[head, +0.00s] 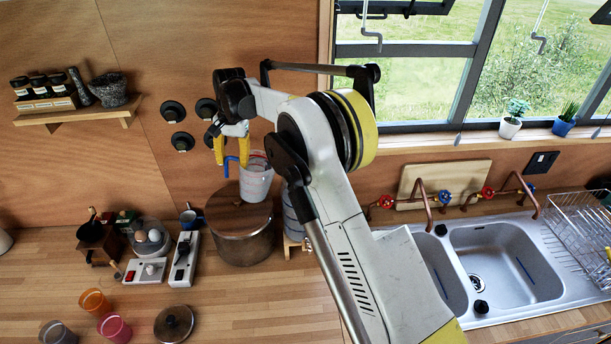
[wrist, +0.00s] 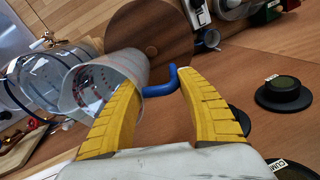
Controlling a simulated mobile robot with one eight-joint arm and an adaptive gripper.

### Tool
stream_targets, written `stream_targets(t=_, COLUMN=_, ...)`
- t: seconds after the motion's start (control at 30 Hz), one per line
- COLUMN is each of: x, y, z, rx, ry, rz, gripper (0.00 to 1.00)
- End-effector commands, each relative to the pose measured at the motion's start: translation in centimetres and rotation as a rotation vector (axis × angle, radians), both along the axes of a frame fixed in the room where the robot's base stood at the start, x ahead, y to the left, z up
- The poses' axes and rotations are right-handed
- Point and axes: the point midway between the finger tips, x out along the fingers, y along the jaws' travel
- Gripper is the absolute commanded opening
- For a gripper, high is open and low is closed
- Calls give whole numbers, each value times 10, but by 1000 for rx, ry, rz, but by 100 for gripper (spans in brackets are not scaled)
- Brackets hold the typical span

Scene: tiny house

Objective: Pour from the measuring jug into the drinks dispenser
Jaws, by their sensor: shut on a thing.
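The measuring jug (head: 257,180) is clear with red markings and a blue handle (wrist: 158,88). My gripper (head: 231,158) is shut on this handle, between its yellow fingers (wrist: 159,82). The jug hangs raised and roughly upright in the head view, above the round wooden lid of a large pot. The jug's wide rim (wrist: 88,88) faces the wrist camera; I cannot tell how much is inside. The drinks dispenser (head: 292,213) is a clear cylinder on a wooden stand, just right of the pot and partly hidden by my arm. In the wrist view, the dispenser (wrist: 30,80) is left of the jug.
The metal pot (head: 240,246) with its wooden lid stands under the jug. Wall knobs (head: 182,141) are close to my gripper. A sink (head: 505,262) with copper taps is at the right. Coloured cups (head: 115,328) and a loose lid (head: 174,324) are at the front left.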

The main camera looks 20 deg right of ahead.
Motion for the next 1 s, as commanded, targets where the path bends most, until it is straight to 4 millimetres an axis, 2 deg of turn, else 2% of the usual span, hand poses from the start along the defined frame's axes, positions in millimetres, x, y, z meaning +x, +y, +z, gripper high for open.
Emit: stream_targets(t=1.0, x=-11, y=-22, z=28, rx=176, ry=-86, rz=-2, gripper=4)
